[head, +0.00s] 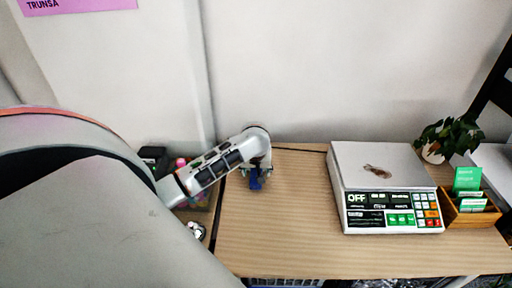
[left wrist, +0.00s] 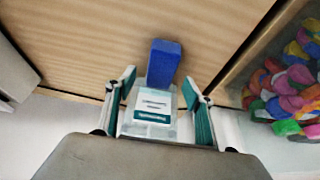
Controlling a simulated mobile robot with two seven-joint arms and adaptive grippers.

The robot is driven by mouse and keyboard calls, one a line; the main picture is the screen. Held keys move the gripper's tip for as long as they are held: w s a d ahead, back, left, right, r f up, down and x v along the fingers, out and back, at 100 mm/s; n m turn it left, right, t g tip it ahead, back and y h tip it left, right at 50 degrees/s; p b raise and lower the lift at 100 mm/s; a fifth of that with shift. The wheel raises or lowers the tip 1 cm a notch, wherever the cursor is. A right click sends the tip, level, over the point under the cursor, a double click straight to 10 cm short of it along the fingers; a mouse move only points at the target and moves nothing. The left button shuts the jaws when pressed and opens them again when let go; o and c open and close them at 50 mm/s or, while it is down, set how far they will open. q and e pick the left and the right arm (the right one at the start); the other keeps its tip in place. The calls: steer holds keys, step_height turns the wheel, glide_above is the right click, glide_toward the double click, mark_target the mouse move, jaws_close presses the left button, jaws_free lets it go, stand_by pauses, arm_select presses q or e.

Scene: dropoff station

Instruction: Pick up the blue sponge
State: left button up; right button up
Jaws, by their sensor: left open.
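The blue sponge (head: 255,183) is on the wooden table near its left end, partly hidden by my left gripper in the head view. It also shows in the left wrist view (left wrist: 164,62) as a blue block at the tips of the fingers. My left gripper (head: 257,173) is above the sponge with its jaws open. In the left wrist view, its two fingers (left wrist: 160,82) stand on either side of the sponge's near end, with a gap to each. My right gripper is not in view.
A white scale (head: 385,165) stands on the wooden table (head: 300,235), with a wooden card holder (head: 470,212) and a potted plant (head: 433,152) to its right. A container of colourful items (left wrist: 295,90) is beside the table's left edge. The wall is close behind.

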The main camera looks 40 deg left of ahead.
arm_select(q)
steer(key=x, duration=0.4)
steer(key=shift+s+f, duration=0.1)
steer(key=c, duration=0.9)
steer(key=shift+s+d+r, duration=0.15)
steer(key=shift+d+r, duration=0.05)
steer(key=shift+r, duration=0.3)
step_height(320, 180, up, 6)
steer(key=shift+s+d+r, duration=0.1)
steer(key=shift+s+r, duration=0.05)
steer(key=s+d, duration=0.4)
steer(key=s, duration=0.1)
steer(key=s+d, duration=0.8)
steer(key=s, duration=0.1)
steer(key=shift+s+d, duration=0.15)
steer(key=shift+s, duration=0.25)
